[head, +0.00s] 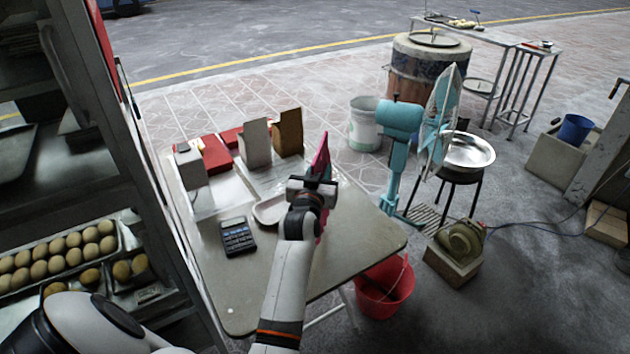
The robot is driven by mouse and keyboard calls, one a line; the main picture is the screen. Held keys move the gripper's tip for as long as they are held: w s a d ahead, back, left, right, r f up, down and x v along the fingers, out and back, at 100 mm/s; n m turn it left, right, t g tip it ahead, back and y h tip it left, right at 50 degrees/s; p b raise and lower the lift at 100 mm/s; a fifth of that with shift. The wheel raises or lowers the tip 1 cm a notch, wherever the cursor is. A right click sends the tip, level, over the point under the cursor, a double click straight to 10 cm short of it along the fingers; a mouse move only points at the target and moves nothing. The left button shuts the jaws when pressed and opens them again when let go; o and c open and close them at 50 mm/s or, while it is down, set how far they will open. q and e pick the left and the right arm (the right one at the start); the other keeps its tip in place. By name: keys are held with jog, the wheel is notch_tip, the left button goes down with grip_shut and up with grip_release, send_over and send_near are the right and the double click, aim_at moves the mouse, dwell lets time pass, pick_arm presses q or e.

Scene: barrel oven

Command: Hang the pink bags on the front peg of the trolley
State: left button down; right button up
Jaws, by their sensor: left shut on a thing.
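A pink bag (321,158) stands upright at my left gripper (314,184), above the right part of the table. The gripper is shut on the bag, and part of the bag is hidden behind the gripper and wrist. A tall dark rack (150,165) with shelves stands at the left; I cannot tell whether it is the trolley. I make out no front peg and no other pink bag. My right gripper is out of view.
The table (370,240) holds a calculator (237,236), a shallow tray (269,210), red boxes (216,155) and upright holders (255,143). A red bucket (385,290) stands below its right edge. A turquoise fan (400,118) stands beyond.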

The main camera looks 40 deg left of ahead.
pick_arm(q)
jog(key=shift+f, duration=1.8)
jog(key=c, duration=1.1)
grip_release()
jog(key=shift+f, duration=0.1)
